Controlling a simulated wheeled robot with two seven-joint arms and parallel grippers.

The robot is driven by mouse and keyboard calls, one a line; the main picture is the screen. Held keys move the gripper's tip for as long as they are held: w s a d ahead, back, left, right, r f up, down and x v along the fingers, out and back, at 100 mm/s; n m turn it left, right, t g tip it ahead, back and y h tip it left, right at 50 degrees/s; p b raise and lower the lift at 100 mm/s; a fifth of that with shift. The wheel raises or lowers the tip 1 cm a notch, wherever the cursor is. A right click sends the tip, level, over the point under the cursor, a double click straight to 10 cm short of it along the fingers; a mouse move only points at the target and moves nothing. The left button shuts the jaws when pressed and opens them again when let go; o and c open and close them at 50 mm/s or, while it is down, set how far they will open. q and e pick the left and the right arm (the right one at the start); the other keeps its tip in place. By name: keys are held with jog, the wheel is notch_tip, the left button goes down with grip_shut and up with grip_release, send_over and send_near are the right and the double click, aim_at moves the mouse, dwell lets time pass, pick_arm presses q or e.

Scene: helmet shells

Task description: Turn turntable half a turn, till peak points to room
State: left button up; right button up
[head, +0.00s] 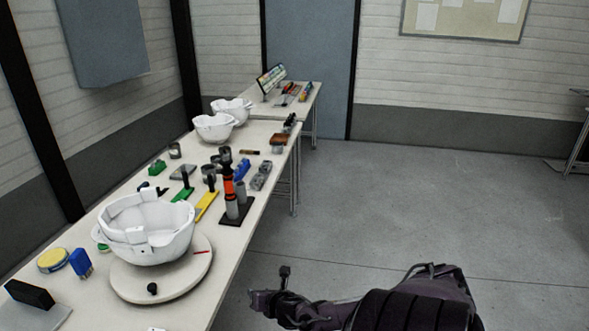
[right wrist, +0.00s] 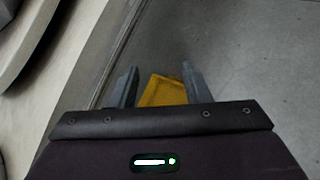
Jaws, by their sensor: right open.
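A white round turntable (head: 190,280) lies near the front of the long table. It has a black knob (head: 152,288) on its near side and a red mark (head: 202,252) at its right. A white helmet shell (head: 150,240) rests on it, open side up; I cannot tell which way its peak points. My right gripper (right wrist: 158,82) is open beyond the table's right edge, apart from the turntable. A yellow piece (right wrist: 162,92) shows between its fingers; I cannot tell how far off it is. My left gripper is out of view.
The table (head: 225,262) also holds a blue box (head: 81,263), a yellow round tin (head: 53,260), a black block (head: 29,294), an orange-and-black upright tool (head: 228,180) on a stand and two more white shells (head: 214,127) farther back. The floor (head: 430,210) to the right is clear.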

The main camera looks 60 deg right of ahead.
jog(key=s+d+f+m+g, duration=0.1)
jog(key=s+d+f+m, duration=0.1)
jog(key=d, duration=0.3)
jog(key=s+d+f+m+g+h, duration=0.1)
jog(key=s+d+m, duration=0.2)
jog(key=d, duration=0.3)
jog(key=shift+f+h, duration=0.3)
jog(key=shift+f, duration=0.1)
jog(key=shift+o, duration=0.3)
jog(key=shift+s+a, duration=0.1)
